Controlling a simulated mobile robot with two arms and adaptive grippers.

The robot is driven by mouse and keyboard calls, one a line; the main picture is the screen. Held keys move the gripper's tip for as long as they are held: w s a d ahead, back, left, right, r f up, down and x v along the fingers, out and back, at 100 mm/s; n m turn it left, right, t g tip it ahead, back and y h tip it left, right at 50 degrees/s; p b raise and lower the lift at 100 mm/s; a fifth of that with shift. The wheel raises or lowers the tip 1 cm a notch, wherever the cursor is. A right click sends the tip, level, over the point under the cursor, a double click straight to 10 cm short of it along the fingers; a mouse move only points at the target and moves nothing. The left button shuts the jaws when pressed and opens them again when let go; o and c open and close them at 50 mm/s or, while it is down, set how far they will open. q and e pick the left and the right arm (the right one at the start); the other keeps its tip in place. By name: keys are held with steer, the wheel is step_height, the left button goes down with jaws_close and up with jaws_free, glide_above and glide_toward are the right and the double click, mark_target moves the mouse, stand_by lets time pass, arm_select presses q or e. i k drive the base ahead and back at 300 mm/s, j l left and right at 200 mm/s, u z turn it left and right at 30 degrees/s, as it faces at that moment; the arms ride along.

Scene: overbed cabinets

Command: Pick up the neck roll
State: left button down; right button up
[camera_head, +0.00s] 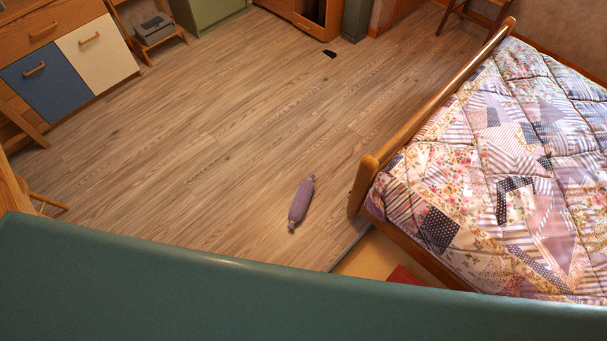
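The neck roll (301,203) is a slim purple cylinder with narrowed ends. It lies on the wood-plank floor, a little left of the bed's corner post, with its long axis tilted slightly from upright in the picture. Nothing touches it or covers it. Neither of my grippers shows in the head view.
A bed (490,170) with a patchwork quilt and wooden frame fills the right. A green surface (200,285) spans the foreground. Drawers (97,50) stand at upper left, with a grey device (153,29) on a low stand. A small black object (330,54) lies farther back. The middle floor is clear.

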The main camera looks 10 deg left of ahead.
mark_target(298, 206)
steer(key=u, duration=0.3)
steer(key=i+j, duration=0.2)
steer(key=j, duration=0.15)
steer(key=i+j+z, duration=0.35)
steer(key=i+j, duration=0.65)
